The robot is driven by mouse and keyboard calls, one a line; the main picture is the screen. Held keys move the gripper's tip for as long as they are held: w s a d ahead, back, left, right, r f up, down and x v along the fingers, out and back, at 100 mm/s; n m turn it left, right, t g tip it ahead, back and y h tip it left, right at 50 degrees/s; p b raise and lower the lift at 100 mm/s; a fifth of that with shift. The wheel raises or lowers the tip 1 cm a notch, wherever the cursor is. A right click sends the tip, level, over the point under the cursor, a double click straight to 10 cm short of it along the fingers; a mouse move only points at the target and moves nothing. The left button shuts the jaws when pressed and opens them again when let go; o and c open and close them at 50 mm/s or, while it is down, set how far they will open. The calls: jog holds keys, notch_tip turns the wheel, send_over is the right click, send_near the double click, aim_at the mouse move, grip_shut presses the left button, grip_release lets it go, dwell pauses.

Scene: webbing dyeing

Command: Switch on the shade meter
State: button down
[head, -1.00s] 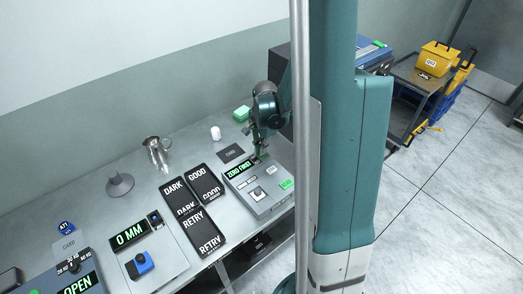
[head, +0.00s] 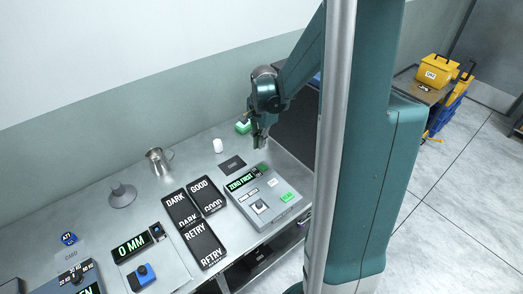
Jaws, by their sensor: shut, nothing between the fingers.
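The shade meter appears to be the grey box (head: 272,213) on the bench, right of the dark labelled trays. Its lit green display (head: 241,182) reads "ZERO FIRST". A small dark switch with a green part (head: 260,170) sits at the display's right end.
Black trays marked DARK (head: 179,208), GOOD (head: 206,194) and RETRY (head: 203,243) lie left of the meter. A gauge reading "0 MM" (head: 133,246), a metal jug (head: 158,161), a white cylinder (head: 218,146) and a dark card (head: 232,165) share the bench.

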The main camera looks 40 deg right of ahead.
jog(key=shift+w+r, duration=0.15)
jog(key=shift+r, duration=0.65)
jog(key=shift+w+r, duration=0.1)
jog(key=shift+r, duration=0.7)
jog(key=shift+a, duration=0.15)
jog(key=s+a+r+n+t+b, duration=0.2)
jog(key=s+a+r+n, duration=0.15)
jog(key=a, duration=0.45)
jog(key=s+a+r+n+t+b, duration=0.1)
jog(key=s+a+r+n+b, duration=0.15)
jog(key=a+r+n, duration=0.4)
jog(key=s+a+f+n+t+b, duration=0.2)
jog(key=s+a+n+t, duration=0.1)
jog(key=s+a+n, duration=0.5)
jog(key=s+a, duration=0.3)
jog(key=a, duration=0.2)
jog(key=shift+s+f+b, duration=0.2)
jog(key=shift+s+b, duration=0.1)
